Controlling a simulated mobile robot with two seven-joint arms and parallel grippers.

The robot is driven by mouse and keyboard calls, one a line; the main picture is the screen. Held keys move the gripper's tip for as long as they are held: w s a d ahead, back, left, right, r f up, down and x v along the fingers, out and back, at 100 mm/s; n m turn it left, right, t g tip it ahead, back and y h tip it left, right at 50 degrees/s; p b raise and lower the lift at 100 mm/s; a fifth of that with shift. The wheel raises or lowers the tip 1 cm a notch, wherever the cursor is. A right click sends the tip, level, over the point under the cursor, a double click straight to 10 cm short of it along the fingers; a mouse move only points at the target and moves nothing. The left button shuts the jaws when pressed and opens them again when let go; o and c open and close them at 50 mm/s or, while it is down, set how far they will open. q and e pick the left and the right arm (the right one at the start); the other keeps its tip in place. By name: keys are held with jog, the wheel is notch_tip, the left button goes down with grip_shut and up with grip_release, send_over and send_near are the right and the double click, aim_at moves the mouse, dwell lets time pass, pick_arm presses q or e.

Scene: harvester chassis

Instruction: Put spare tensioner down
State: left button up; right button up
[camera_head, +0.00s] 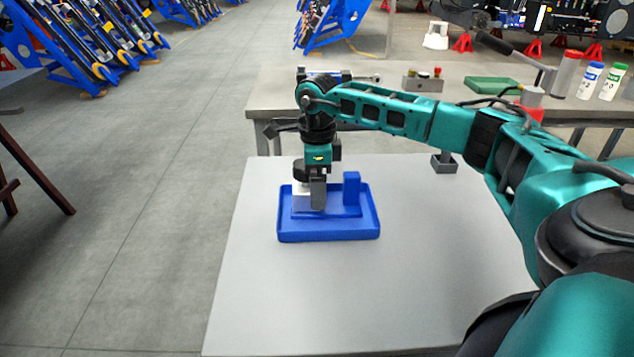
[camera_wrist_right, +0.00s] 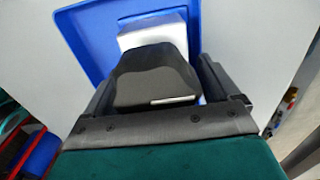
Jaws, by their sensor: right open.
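A blue tray (camera_head: 335,235) with a low rim and a raised blue block (camera_head: 352,188) sits on the grey table. A white block (camera_head: 302,202) is in the left part of the tray, and a black part (camera_head: 301,171) shows just above it; together they look like the spare tensioner. My right gripper (camera_head: 318,207) points down over the tray, beside the white block. In the wrist view the black part (camera_wrist_right: 152,75) lies between the fingers of my open right gripper (camera_wrist_right: 155,85), with the white block (camera_wrist_right: 153,32) beyond. I cannot tell whether the fingers touch it. My left gripper is out of view.
The grey table (camera_head: 400,280) is clear around the tray. A small dark holder (camera_head: 444,163) stands at its back right. A workbench (camera_head: 270,90) behind carries a control box (camera_head: 423,82), a green tray (camera_head: 492,85) and bottles (camera_head: 590,80).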

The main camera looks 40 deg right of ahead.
notch_tip(320, 180, up, 11)
jog(key=shift+r+p, duration=0.1)
jog(key=shift+p, duration=0.85)
jog(key=shift+r, duration=0.55)
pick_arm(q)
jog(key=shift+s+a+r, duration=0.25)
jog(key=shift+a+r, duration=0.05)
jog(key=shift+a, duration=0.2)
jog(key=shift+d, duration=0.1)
